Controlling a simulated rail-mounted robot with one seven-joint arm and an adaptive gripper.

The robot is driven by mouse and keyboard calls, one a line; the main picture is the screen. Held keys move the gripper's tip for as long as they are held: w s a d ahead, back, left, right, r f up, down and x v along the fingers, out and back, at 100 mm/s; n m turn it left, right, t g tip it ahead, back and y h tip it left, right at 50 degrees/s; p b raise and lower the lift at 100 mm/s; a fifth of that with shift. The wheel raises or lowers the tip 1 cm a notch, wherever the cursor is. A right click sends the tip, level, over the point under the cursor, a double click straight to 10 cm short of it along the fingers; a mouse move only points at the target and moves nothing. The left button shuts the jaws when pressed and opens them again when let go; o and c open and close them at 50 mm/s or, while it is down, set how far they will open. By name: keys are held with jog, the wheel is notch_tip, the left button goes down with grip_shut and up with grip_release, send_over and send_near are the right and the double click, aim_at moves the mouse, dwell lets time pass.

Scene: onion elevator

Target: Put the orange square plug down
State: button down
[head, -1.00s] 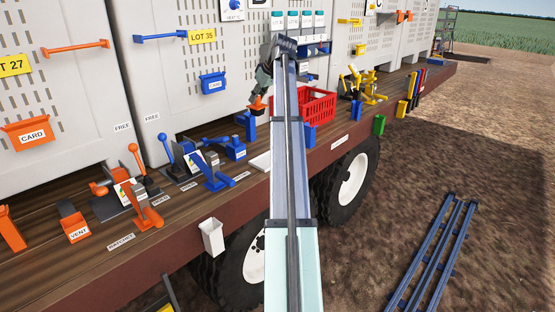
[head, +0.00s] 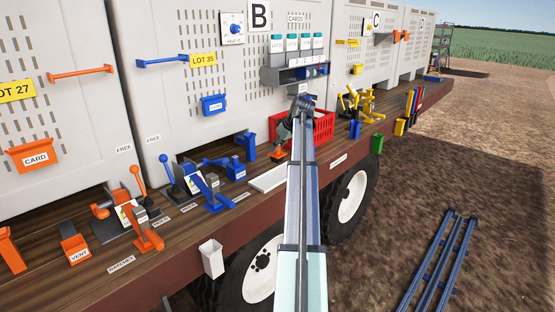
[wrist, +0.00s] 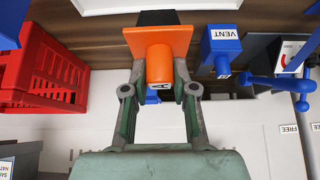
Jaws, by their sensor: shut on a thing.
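The orange square plug (wrist: 160,66) shows in the wrist view: a square plate with a round stub pointing toward the camera. My gripper (wrist: 158,88) is shut on it, one finger on each side. A black block (wrist: 158,17) shows just beyond the plate; I cannot tell whether it belongs to the plug. In the head view my gripper (head: 283,132) is low over the wooden deck, at the left end of the red crate (head: 318,128), partly behind my arm.
The red crate (wrist: 45,70) is left in the wrist view. The blue VENT piece (wrist: 221,45) and blue levers (wrist: 285,83) are on the right. In the head view an upright blue piece (head: 249,146) and a flat white tray (head: 268,179) are left of my gripper.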

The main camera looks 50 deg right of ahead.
aim_at(277, 161)
jog(key=shift+f+p, duration=0.7)
jog(key=shift+f, duration=2.75)
jog(key=shift+f, duration=0.1)
jog(key=c, duration=0.9)
grip_release()
jog(key=b+v, duration=0.3)
jog(key=v, duration=0.9)
